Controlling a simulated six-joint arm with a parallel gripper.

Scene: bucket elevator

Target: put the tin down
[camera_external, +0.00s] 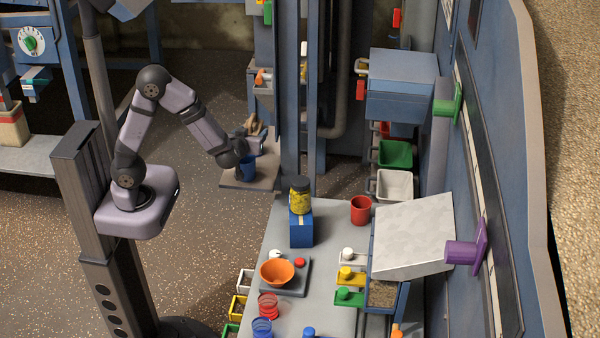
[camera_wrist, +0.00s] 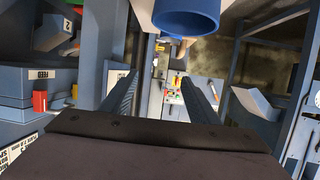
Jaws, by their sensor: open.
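A blue tin (camera_external: 248,167) stands on a flat grey platform (camera_external: 268,172) left of the blue uprights. My gripper (camera_external: 246,148) is right by the tin in the external view, at the end of my reaching arm. In the wrist view my gripper (camera_wrist: 165,80) has its two fingers spread wide, with nothing visible between them. A round blue thing (camera_wrist: 187,17), which looks like the tin's end, shows at the top edge there, outside the gap. I cannot tell whether a finger touches the tin.
Blue uprights (camera_external: 291,110) stand just right of the platform. A grey table (camera_external: 330,260) at the front holds a red tin (camera_external: 361,210), a yellow-filled jar (camera_external: 300,195) on a blue block, and an orange bowl (camera_external: 277,272). Tan pieces (camera_external: 255,124) show behind my gripper.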

